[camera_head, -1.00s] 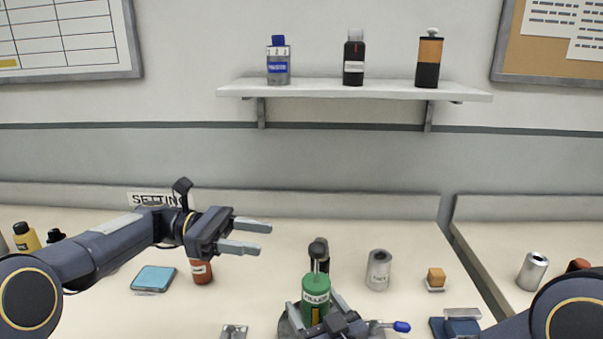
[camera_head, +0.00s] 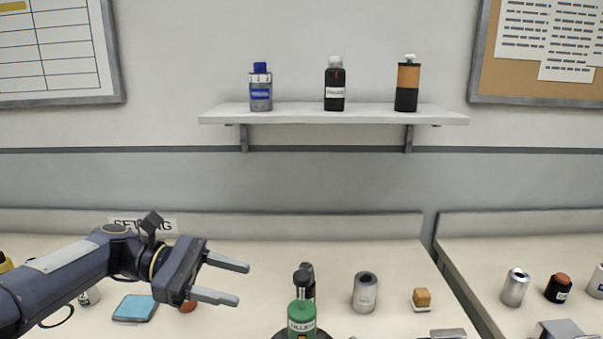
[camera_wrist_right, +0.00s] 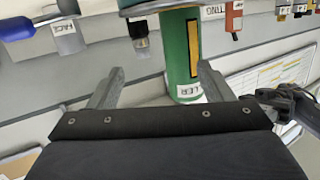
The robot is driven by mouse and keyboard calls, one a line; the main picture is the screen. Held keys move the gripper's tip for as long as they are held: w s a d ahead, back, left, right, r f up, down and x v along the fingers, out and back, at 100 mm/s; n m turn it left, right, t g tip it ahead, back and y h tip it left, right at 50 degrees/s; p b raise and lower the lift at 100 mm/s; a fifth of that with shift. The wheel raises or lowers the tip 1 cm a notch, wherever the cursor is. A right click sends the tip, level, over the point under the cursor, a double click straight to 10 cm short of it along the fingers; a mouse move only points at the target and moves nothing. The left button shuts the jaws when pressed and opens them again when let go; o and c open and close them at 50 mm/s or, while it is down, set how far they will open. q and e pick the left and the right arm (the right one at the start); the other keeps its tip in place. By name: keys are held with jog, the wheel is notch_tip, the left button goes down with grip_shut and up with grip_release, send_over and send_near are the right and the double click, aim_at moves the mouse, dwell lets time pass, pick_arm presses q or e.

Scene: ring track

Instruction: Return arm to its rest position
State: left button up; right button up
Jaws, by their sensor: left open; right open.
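My left gripper (camera_head: 242,283) is open and empty, raised over the left part of the bench in the head view. My left arm reaches in from the left edge. My right gripper (camera_wrist_right: 160,72) is open in the right wrist view, with no object gripped. The green bottle (camera_wrist_right: 182,60) appears beyond its fingertips, close to one finger; I cannot tell whether they touch. In the head view the green bottle (camera_head: 302,314) stands at the bottom centre, partly cut off. My right gripper does not show in the head view.
A grey can (camera_head: 365,292) and an orange block (camera_head: 422,298) stand right of the green bottle. A blue pad (camera_head: 135,309) lies below my left forearm. A wall shelf (camera_head: 330,114) holds three bottles. A second bench (camera_head: 470,262) lies at right, across a gap.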

jog(key=s+d+r+m+g+h+p, duration=0.35)
jog(key=s+d+r+p, duration=0.2)
jog(key=d, duration=0.45)
pick_arm(q)
jog(key=s+a+f+m+t+y, duration=0.2)
jog(key=s+m+y, duration=0.2)
jog(key=s, duration=0.3)
jog(key=s+a+f+m+t+y+p, duration=0.1)
jog(key=s+a+f+m+t+y, duration=0.1)
jog(key=s, duration=0.5)
jog(key=s+a+f+m+t+y+p, duration=0.1)
jog(key=s+a+f+m+t+y, duration=0.2)
jog(key=s+m, duration=0.4)
jog(key=a+y, duration=0.1)
jog(key=y, duration=0.1)
jog(key=shift+s+a+y, duration=0.15)
jog(key=shift+s+y, duration=0.05)
jog(key=shift+y, duration=0.2)
pick_arm(e)
jog(key=s+d+r+m+g, duration=0.1)
jog(key=s+d+g, duration=0.1)
jog(key=s, duration=0.4)
jog(key=s+d+m+g, duration=0.1)
jog(key=s+d+g, duration=0.1)
jog(key=s, duration=0.4)
jog(key=shift+s+r+m+g, duration=0.3)
jog(key=shift+r+m+g, duration=0.1)
jog(key=shift+g, duration=0.25)
jog(key=shift+d, duration=0.1)
